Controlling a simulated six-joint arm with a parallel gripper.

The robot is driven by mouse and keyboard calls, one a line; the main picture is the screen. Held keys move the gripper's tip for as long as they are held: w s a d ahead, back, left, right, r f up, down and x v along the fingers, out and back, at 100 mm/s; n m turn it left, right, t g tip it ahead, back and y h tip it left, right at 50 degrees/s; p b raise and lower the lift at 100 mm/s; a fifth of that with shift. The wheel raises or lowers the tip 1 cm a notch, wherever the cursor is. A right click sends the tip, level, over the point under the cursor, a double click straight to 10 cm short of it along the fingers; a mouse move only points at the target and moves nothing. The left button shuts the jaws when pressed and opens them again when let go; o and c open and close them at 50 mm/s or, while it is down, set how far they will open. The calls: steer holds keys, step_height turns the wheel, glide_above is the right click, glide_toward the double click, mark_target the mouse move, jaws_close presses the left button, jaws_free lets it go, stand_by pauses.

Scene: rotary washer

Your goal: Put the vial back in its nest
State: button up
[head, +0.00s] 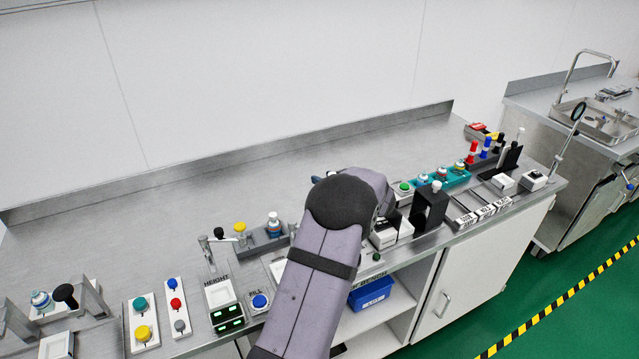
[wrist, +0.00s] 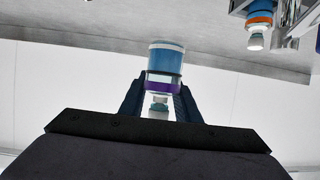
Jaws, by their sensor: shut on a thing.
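In the wrist view my gripper (wrist: 160,103) is shut on a vial (wrist: 166,58). The vial has a blue part at its far end, a clear band, a purple band and a pale narrow part between the fingers. In the head view my arm covers the gripper, and the held vial cannot be made out. A grey block (head: 268,238) left of my arm holds a white-topped vial (head: 273,222). A teal rack (head: 456,180) right of the arm holds several small capped vials. Which place is the held vial's nest, I cannot tell.
Left of my arm stand a height display box (head: 221,300), a blue fill button (head: 260,301) and button panels (head: 143,325). To the right are a black frame (head: 431,208) and labelled slots (head: 480,212). The back of the bench (head: 150,205) is clear.

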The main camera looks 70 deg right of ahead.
steer(key=w+a+r+n+t+y+p, duration=0.25)
steer(key=w+a+n+y, duration=0.25)
steer(key=w+a, duration=0.75)
steer(key=w+a+r+n+t+y+p, duration=0.1)
steer(key=w+a+r+n+y+p, duration=0.3)
steer(key=w+a, duration=0.9)
steer(key=w+a+r+n+y+p, duration=0.2)
steer(key=w+a+n+y, duration=0.15)
steer(key=w+a, duration=0.6)
steer(key=s+a+f+n+g+y+b, duration=0.2)
steer(key=s+a+f, duration=0.4)
steer(key=a+f, duration=0.5)
steer(key=s+a+f+n+g+y+b, duration=0.3)
steer(key=s+a+f+n+y+b, duration=0.2)
steer(key=a+f, duration=0.6)
steer(key=s+a+b, duration=0.1)
steer(key=a, duration=0.5)
steer(key=shift+s+a+f+y, duration=0.15)
steer(key=shift+f+y, duration=0.05)
steer(key=shift+y, duration=0.15)
